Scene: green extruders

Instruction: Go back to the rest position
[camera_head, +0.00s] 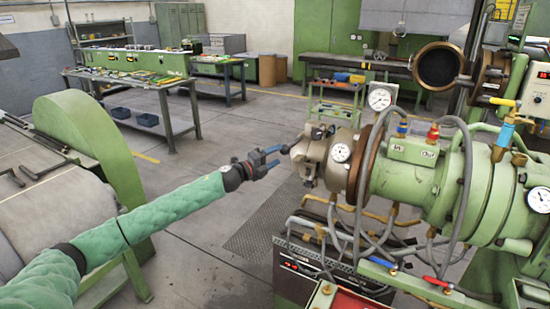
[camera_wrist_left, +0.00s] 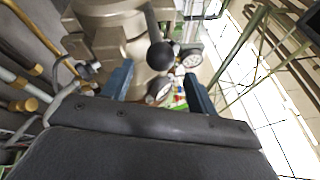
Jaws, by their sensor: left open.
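My left arm, in a green quilted sleeve, reaches in from the left of the head view. Its gripper (camera_head: 272,161) is near the end of the green extruder (camera_head: 410,180). In the left wrist view the two blue fingers (camera_wrist_left: 158,88) stand apart, open. A black ball knob (camera_wrist_left: 160,55) on a rod shows between them, in front of the beige extruder head (camera_wrist_left: 118,30). In the head view the knob (camera_head: 285,149) is close to the fingertips. I cannot tell whether the fingers touch it. My right gripper does not show.
Gauges (camera_head: 380,98), hoses and cables crowd the extruder. A dark cabinet (camera_head: 300,270) stands under its head. A green machine with a grey roller (camera_head: 60,215) is at the left. Workbenches (camera_head: 130,80) stand behind. The floor (camera_head: 200,215) between is mostly clear.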

